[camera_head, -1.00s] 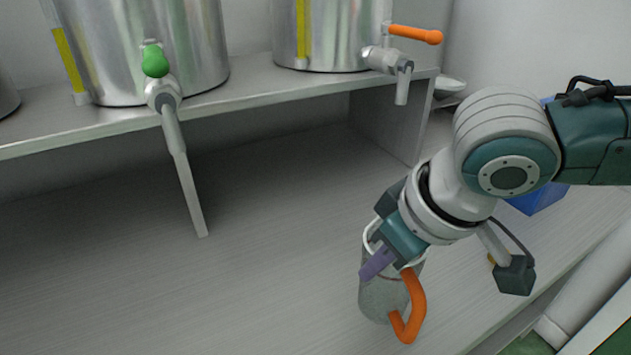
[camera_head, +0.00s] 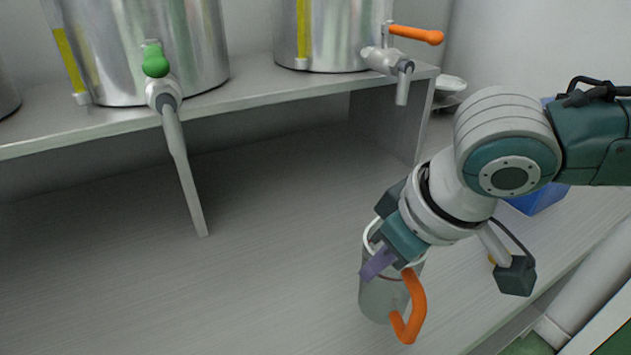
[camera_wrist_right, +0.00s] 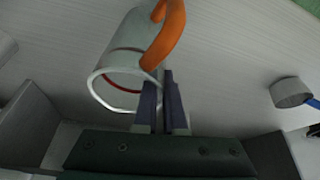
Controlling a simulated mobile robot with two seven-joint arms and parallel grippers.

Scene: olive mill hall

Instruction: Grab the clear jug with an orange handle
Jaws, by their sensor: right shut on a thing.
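The clear jug (camera_head: 381,296) with an orange handle (camera_head: 414,308) stands on the grey surface at the lower right of the head view. It also shows in the right wrist view (camera_wrist_right: 130,50), with its white rim toward the camera and its orange handle (camera_wrist_right: 168,32) at the top. My right gripper (camera_head: 378,262) is at the jug's rim from above, its purple fingers close together. In the right wrist view the fingers (camera_wrist_right: 165,95) are shut on the jug's wall beside the handle. The pinched part of the wall is mostly hidden. My left gripper is out of view.
Steel tanks stand on a raised shelf (camera_head: 270,82) at the back, one with a green-handled tap (camera_head: 156,62), one with an orange-handled tap (camera_head: 415,34). A long spout hangs below the green tap. A blue box (camera_head: 540,199) is behind my right arm. The surface left of the jug is clear.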

